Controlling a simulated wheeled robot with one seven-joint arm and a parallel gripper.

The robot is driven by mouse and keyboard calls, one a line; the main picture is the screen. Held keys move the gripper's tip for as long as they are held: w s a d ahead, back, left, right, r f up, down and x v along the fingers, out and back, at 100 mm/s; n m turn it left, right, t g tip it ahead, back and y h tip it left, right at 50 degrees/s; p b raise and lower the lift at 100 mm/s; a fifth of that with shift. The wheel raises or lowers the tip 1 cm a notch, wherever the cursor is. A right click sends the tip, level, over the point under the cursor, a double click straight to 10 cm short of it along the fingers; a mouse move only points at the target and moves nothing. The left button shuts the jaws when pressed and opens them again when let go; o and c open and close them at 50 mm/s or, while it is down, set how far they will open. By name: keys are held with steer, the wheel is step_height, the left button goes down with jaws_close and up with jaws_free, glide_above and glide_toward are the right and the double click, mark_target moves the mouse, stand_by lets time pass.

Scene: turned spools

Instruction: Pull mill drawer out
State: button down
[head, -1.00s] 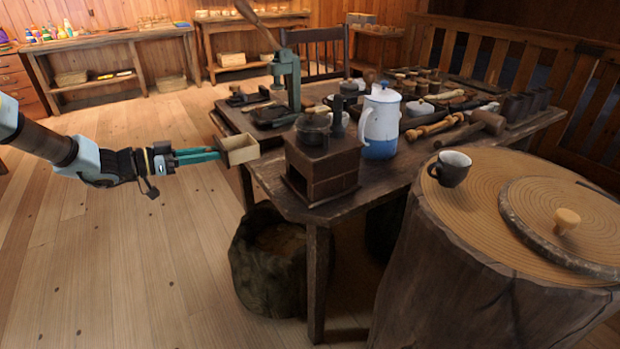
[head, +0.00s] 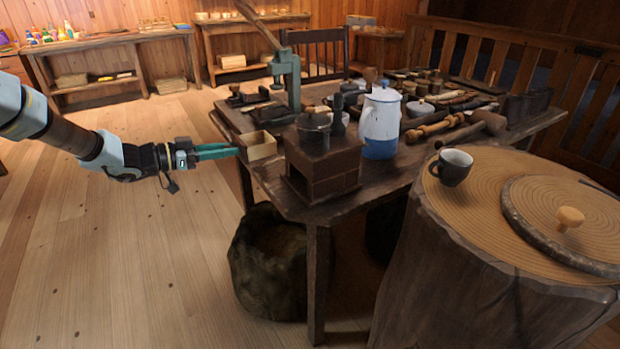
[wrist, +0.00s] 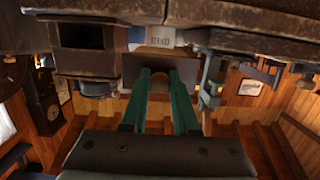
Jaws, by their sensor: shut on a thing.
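The mill (head: 322,168) is a dark brown wooden box with a dark lidded pot-like top, near the table's front left corner. Its drawer slot is open and empty; the dark opening also shows in the wrist view (wrist: 82,36). The drawer (head: 262,151), a small pale open-topped box, is fully out of the mill, to its left, at the table's left edge. Whether it touches the table I cannot tell. My gripper (head: 239,151) is shut on the drawer from the left. In the wrist view the green fingers close around the round knob on the drawer's dark front (wrist: 131,68).
The table (head: 266,180) also holds a blue-and-white enamel pot (head: 380,122), a green press (head: 287,75) and several wooden tools. A stump (head: 450,270) with a dark cup (head: 453,167) stands at right. The floor at left is clear.

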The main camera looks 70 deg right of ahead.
mark_target(250, 158)
steer(key=shift+b+x, duration=0.6)
steer(key=shift+x, duration=2.3)
steer(key=shift+r, duration=0.15)
steer(key=shift+f+b, duration=1.1)
steer(key=shift+f, duration=0.8)
steer(key=c, duration=0.6)
jaws_free()
steer(key=shift+w, duration=0.1)
